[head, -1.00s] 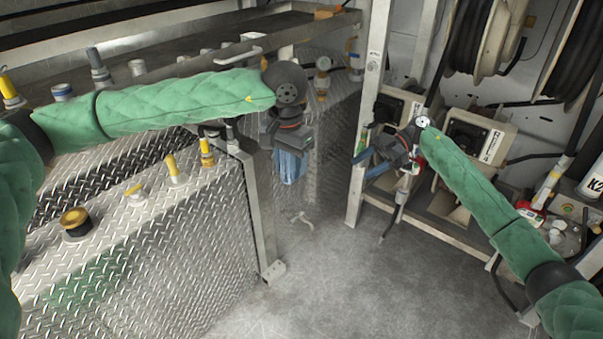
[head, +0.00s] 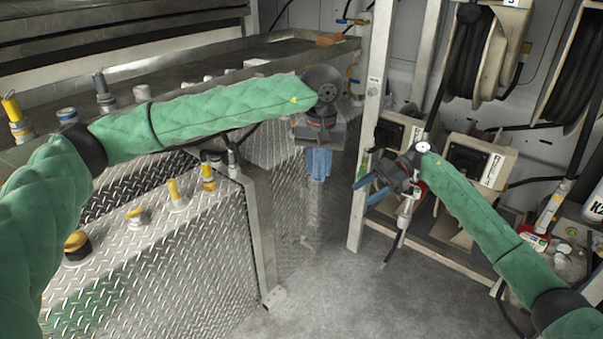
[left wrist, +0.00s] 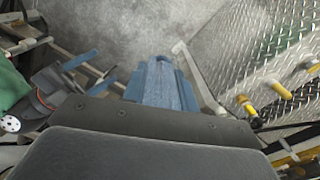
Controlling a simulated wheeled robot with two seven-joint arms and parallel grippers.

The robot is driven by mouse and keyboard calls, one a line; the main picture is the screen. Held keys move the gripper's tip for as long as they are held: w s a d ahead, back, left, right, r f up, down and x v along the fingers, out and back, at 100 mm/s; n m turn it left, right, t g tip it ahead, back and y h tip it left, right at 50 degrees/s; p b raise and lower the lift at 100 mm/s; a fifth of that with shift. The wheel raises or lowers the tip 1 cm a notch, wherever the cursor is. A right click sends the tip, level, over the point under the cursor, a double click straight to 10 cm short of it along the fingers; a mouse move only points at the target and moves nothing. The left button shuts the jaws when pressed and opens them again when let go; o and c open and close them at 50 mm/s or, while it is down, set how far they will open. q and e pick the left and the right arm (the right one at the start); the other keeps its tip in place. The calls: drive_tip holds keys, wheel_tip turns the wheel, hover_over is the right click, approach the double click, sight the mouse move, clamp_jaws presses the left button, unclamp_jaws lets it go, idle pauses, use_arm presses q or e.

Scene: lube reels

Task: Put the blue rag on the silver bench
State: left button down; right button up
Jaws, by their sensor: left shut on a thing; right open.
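The blue rag (head: 319,163) hangs below my left gripper (head: 319,148), which is shut on it in mid-air. In the left wrist view the rag (left wrist: 163,85) hangs over the grey floor; the gripper body hides part of it. What looks like the silver bench (head: 283,47), a long metal top with a rim, runs along the back left, behind my left forearm. The gripper is in front of its right end, apart from it. My right gripper (head: 370,184) is open and empty in front of the reel rack.
A diamond-plate box (head: 165,255) with yellow-capped fittings (head: 176,193) stands at the lower left. A metal post (head: 368,130) rises right of my left gripper. An orange item (head: 328,39) lies on the bench's far end. The floor (head: 340,290) is clear.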

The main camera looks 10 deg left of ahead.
use_arm(q)
drive_tip(key=shift+n, duration=0.6)
drive_tip(key=w+d, duration=0.1)
drive_tip(key=w, duration=0.1)
drive_tip(key=w+d, duration=0.1)
drive_tip(key=d, duration=0.1)
drive_tip(key=shift+w, duration=0.35)
